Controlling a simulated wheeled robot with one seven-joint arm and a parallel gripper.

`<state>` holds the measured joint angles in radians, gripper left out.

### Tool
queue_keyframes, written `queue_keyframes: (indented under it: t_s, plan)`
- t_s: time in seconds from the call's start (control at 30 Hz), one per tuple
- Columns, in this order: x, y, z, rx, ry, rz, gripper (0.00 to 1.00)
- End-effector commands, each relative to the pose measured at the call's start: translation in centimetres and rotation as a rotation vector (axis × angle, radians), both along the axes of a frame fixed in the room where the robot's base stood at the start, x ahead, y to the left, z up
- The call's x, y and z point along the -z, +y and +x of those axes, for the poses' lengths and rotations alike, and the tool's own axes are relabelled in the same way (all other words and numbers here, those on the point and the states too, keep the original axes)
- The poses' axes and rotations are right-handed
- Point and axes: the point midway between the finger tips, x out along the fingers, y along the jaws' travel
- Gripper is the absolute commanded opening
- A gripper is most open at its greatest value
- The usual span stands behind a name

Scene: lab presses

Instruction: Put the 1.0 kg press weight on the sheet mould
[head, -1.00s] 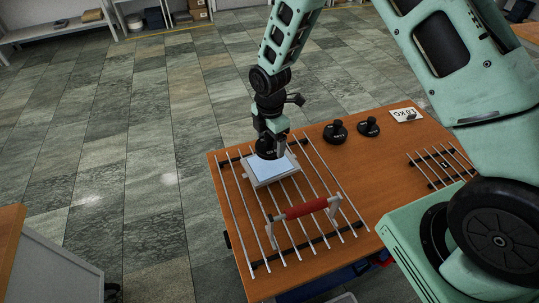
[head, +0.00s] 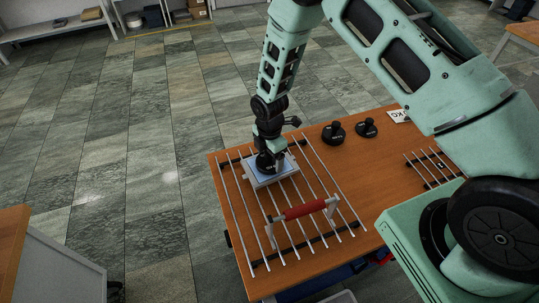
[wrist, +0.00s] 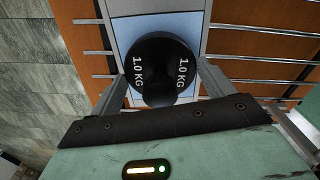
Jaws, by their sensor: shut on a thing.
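The 1.0 kg press weight (wrist: 160,68) is a black disc with a knob and "1.0 KG" in white on it. My gripper (head: 268,160) is shut on it, one finger on each side in the wrist view. The sheet mould (head: 258,181), a pale frame with a light blue sheet on top, lies on the metal rack. The weight (head: 265,163) is over the mould's blue face, low and close to it. I cannot tell whether it touches. The mould (wrist: 118,30) also shows around the weight in the wrist view.
Two other black weights (head: 333,133) (head: 366,127) stand behind on the wooden table (head: 352,165), near a white label card (head: 398,116). A second rack (head: 432,168) is at right.

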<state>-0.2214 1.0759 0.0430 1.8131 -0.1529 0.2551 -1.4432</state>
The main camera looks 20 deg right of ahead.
Motion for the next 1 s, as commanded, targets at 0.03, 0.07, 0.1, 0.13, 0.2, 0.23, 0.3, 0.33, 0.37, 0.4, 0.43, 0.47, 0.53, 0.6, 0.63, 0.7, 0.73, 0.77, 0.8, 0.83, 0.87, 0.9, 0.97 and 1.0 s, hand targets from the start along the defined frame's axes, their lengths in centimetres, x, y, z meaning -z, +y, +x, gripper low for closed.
queue_keyframes:
  t_s: [0.03, 0.07, 0.1, 0.13, 0.2, 0.23, 0.3, 0.33, 0.37, 0.4, 0.43, 0.47, 0.53, 0.6, 0.63, 0.7, 0.73, 0.77, 0.8, 0.83, 0.87, 0.9, 0.97, 1.0]
  plan:
    - [0.1, 0.0, 0.1, 0.000, -0.002, 0.001, 0.23]
    - [0.2, 0.0, 0.1, 0.000, -0.002, 0.001, 0.23]
    - [0.3, 0.0, 0.1, 0.000, -0.002, 0.001, 0.23]
    - [0.3, 0.0, 0.0, 0.000, 0.000, 0.000, 0.89]
    - [0.2, 0.0, 0.0, 0.000, 0.000, 0.000, 1.00]
    - [0.2, 0.0, 0.0, 0.000, 0.000, 0.000, 1.00]
    - [0.2, 0.0, 0.0, 0.000, 0.000, 0.000, 1.00]
    - [0.2, 0.0, 0.0, 0.000, 0.000, 0.000, 1.00]
    - [0.2, 0.0, 0.0, 0.000, 0.000, 0.000, 1.00]
    - [0.2, 0.0, 0.0, 0.000, 0.000, 0.000, 1.00]
    - [0.1, 0.0, 0.0, 0.000, 0.000, 0.000, 1.00]
    - [-0.1, 0.0, 0.0, 0.000, 0.000, 0.000, 1.00]
    - [-0.3, 0.0, 0.0, 0.000, -0.001, 0.000, 1.00]
    - [-1.0, 0.0, 0.1, 0.001, -0.004, 0.002, 1.00]
    - [-1.4, 0.0, 0.1, 0.001, -0.004, 0.002, 1.00]
    - [-2.5, 0.0, 0.1, 0.000, -0.004, 0.002, 1.00]
    - [-3.0, 0.0, 0.2, 0.000, -0.006, 0.003, 1.00]
    - [-3.6, 0.0, 0.2, 0.000, -0.006, 0.003, 1.00]
    - [-4.3, 0.0, 0.1, 0.000, -0.005, 0.001, 1.00]
    - [-5.0, 0.0, 0.1, 0.000, -0.006, 0.002, 1.00]
    - [-5.6, 0.0, 0.2, 0.001, -0.006, 0.003, 1.00]
    - [-6.3, 0.0, 0.2, 0.002, -0.006, 0.003, 1.00]
    - [-7.4, 0.0, 0.1, 0.001, -0.005, 0.001, 1.00]
    - [-8.2, 0.0, 0.1, 0.001, -0.004, 0.002, 1.00]
